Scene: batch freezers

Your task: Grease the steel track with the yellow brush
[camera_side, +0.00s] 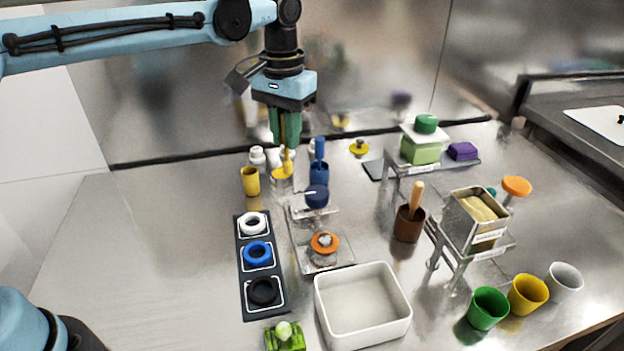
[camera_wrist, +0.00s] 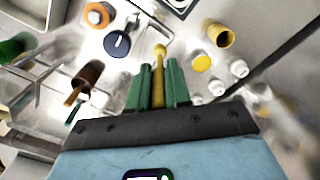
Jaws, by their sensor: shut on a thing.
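My gripper (camera_side: 287,143) has green fingers and is shut on the yellow brush (camera_side: 287,163), which points down. In the wrist view the brush (camera_wrist: 159,70) sits between the fingers (camera_wrist: 158,82), its rounded yellow end beyond them. In the side view the brush overlaps a small jar with a yellow top (camera_side: 281,174); I cannot tell whether they touch. The wrist view shows that yellow top (camera_wrist: 202,62) apart to the right. A yellow cup (camera_side: 250,182) stands left of the jar. I cannot clearly make out the steel track.
A blue cup (camera_side: 319,173) holding a blue brush stands just right of the gripper. In front are a dark blue knob (camera_side: 317,196), an orange ring (camera_side: 325,243), a dark tray (camera_side: 247,279) of rings and a white bin (camera_side: 364,331). Table left of the tray is clear.

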